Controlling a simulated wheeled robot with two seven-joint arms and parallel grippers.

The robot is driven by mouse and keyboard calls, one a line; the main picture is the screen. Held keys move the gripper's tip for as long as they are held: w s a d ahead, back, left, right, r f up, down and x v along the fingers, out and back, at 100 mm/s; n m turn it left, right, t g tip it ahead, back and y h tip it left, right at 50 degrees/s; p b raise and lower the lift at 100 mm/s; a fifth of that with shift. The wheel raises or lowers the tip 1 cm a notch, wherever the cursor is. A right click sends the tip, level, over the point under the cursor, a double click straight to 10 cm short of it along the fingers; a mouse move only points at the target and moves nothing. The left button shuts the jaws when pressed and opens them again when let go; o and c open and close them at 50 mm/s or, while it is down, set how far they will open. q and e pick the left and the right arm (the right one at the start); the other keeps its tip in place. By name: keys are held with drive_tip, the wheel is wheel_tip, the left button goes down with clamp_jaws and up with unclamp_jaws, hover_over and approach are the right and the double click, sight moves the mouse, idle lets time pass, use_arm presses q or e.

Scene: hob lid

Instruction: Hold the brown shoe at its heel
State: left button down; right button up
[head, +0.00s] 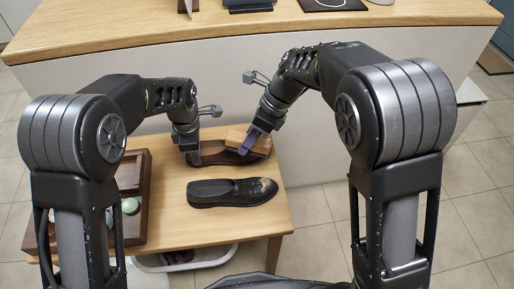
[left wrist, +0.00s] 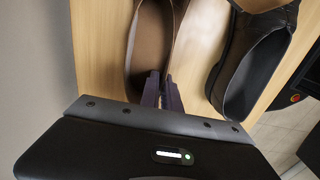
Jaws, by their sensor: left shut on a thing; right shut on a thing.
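The brown shoe (head: 214,158) lies on the small wooden table, its heel to the left and its toe to the right. It also shows in the left wrist view (left wrist: 151,40). My left gripper (head: 192,154) is at its heel. In the left wrist view, the purple fingers (left wrist: 161,90) are closed on the rear rim of the shoe. My right gripper (head: 249,146) is shut on a wooden block, likely a brush (head: 262,145), over the front of the brown shoe.
A black shoe (head: 225,192) with a tan patch on its toe lies nearer on the table (head: 190,227). A dark wooden box (head: 143,178) with a green round item (head: 130,205) stands at the left. A white basket is under the table. A counter (head: 300,30) runs behind.

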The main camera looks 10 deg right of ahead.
drive_tip(key=w+d+m+t+h, duration=0.2)
drive_tip(key=w+d+m+t, duration=0.2)
drive_tip(key=m, duration=0.9)
drive_tip(key=shift+w+d+r+t, duration=0.4)
drive_tip(key=shift+w+d, duration=0.1)
drive_tip(key=shift+w, duration=0.25)
drive_tip(key=shift+f, duration=0.15)
drive_tip(key=shift+w+a+f, duration=0.1)
drive_tip(key=shift+a+f, duration=0.15)
drive_tip(key=shift+f, duration=0.65)
drive_tip(key=shift+a+f, duration=0.25)
drive_tip(key=shift+f, duration=0.65)
drive_tip(key=shift+w+a+f, duration=0.1)
drive_tip(key=shift+a+f, duration=0.15)
drive_tip(key=shift+f, duration=0.65)
drive_tip(key=shift+a+f, duration=0.2)
drive_tip(key=shift+f, duration=0.7)
drive_tip(key=shift+d+f, duration=0.1)
drive_tip(key=shift+d, duration=0.75)
